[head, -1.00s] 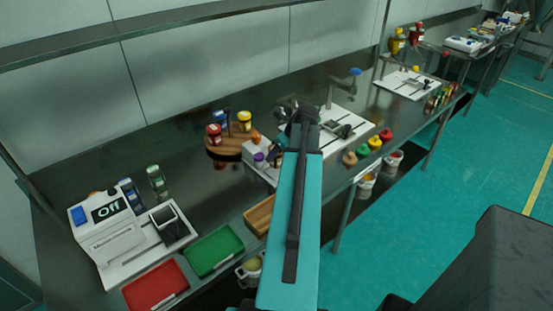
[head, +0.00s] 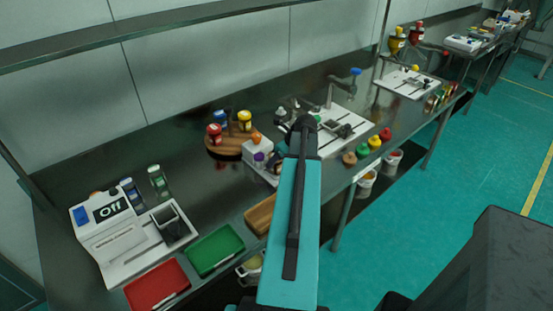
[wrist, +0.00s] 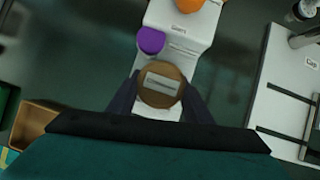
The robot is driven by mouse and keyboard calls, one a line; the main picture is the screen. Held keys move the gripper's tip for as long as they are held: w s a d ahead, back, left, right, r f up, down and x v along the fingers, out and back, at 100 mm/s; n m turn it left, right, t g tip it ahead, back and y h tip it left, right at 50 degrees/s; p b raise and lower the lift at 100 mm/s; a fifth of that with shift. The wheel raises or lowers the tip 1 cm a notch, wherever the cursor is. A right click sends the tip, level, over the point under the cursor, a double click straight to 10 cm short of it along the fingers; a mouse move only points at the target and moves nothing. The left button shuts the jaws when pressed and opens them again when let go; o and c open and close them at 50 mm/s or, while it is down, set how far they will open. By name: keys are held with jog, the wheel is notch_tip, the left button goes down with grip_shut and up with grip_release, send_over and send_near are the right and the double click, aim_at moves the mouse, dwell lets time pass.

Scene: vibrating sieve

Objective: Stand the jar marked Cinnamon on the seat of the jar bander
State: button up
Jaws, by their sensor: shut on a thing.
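In the wrist view my gripper (wrist: 160,98) is shut on a jar with a round brown lid (wrist: 160,75), one dark finger on each side. A pale strip lies across the lid, but I cannot read it, and the jar's body is hidden below. I cannot tell for sure which machine is the jar bander; a white machine reading "Off" (head: 108,230) stands at the left.
A white-based station (wrist: 284,80) is to the right. A round wooden stand (head: 222,149) holds jars. Green (head: 214,250) and red (head: 157,284) trays lie along the bench's front.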

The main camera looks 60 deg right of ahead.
jog(key=shift+f, duration=0.15)
jog(key=o, duration=1.2)
jog(key=shift+r, duration=0.2)
jog(key=shift+b+v, duration=0.8)
jog(key=shift+v, duration=5.2)
